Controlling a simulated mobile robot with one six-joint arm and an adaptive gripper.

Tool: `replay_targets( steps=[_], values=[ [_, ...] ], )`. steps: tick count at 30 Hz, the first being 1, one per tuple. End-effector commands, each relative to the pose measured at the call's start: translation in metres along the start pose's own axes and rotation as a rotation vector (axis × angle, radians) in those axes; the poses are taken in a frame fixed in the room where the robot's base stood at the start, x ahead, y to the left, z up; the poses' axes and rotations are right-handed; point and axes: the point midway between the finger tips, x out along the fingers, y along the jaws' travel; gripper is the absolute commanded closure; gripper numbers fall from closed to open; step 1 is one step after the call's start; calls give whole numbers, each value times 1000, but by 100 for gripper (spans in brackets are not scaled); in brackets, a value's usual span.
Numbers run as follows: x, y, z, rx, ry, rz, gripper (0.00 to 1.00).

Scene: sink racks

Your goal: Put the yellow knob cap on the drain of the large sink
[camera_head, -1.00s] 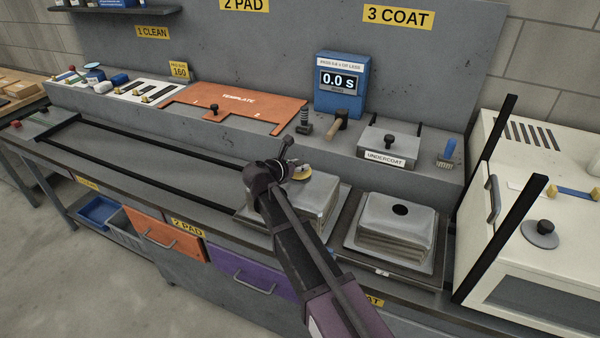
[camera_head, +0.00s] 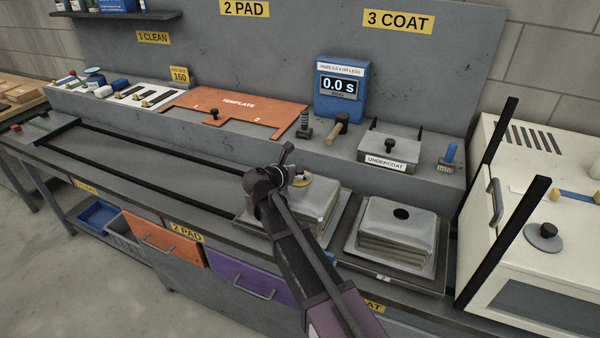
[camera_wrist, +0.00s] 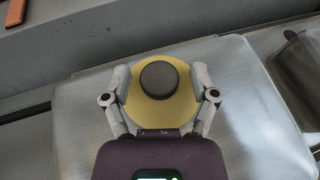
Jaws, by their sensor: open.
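The yellow knob cap, a yellow disc with a round black knob, shows partly behind my gripper in the head view (camera_head: 304,182) and fully in the wrist view (camera_wrist: 158,112). It is at the top of the left upturned metal sink (camera_head: 322,205). The sink's flat top (camera_wrist: 240,75) fills much of the wrist view. My gripper (camera_wrist: 161,82) is open, with one finger on each side of the black knob, over the disc. The left sink's drain is not visible; the cap and gripper cover that area. I cannot tell whether the cap rests flush.
A second upturned sink stack (camera_head: 385,240) with a bare dark drain hole (camera_head: 402,213) stands to the right. An undercoat tray (camera_head: 390,150), blue timer box (camera_head: 341,88) and orange template (camera_head: 240,110) are behind. A white cabinet (camera_head: 545,250) with black posts is at right.

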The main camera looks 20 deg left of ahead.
Motion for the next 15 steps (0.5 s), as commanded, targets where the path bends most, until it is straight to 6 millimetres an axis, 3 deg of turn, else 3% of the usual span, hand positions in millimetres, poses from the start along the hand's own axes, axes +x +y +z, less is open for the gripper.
replay_targets(
  steps=[10,15],
  values=[
    [-1,0,4,0,0,0,24],
    [-18,0,4,-1,0,2,24]
  ],
)
